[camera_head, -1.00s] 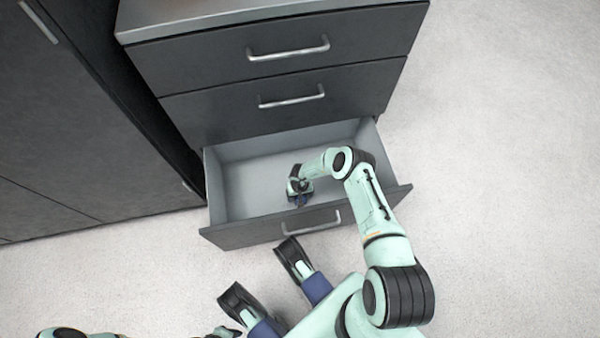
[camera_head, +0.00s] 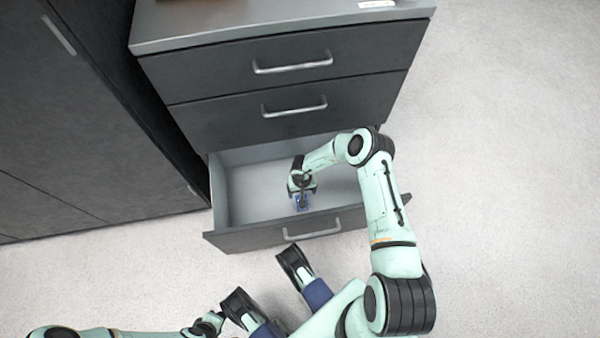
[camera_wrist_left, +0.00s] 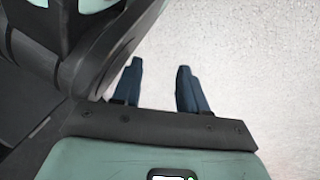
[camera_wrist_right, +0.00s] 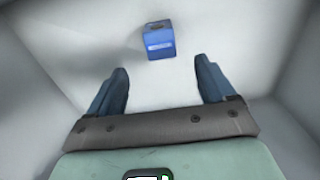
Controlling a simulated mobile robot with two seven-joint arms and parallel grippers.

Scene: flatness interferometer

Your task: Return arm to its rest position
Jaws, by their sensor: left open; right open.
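My right arm reaches into the open bottom drawer (camera_head: 240,199). My right gripper (camera_wrist_right: 161,66) is open and empty, with its fingers apart above the drawer floor. A small blue box (camera_wrist_right: 159,40) lies on the drawer floor just ahead of the fingertips, apart from them. In the head view the blue box (camera_head: 301,204) shows just below the right gripper, partly covered by it. My left gripper (camera_wrist_left: 160,66) is open and empty over the pale floor. In the head view my left arm lies low along the bottom left edge.
The dark drawer cabinet (camera_head: 215,140) has two closed upper drawers with silver handles. A tall dark cabinet (camera_head: 80,140) stands at its left. The open drawer's walls and front surround the right gripper. The pale carpet (camera_head: 510,180) at the right is clear.

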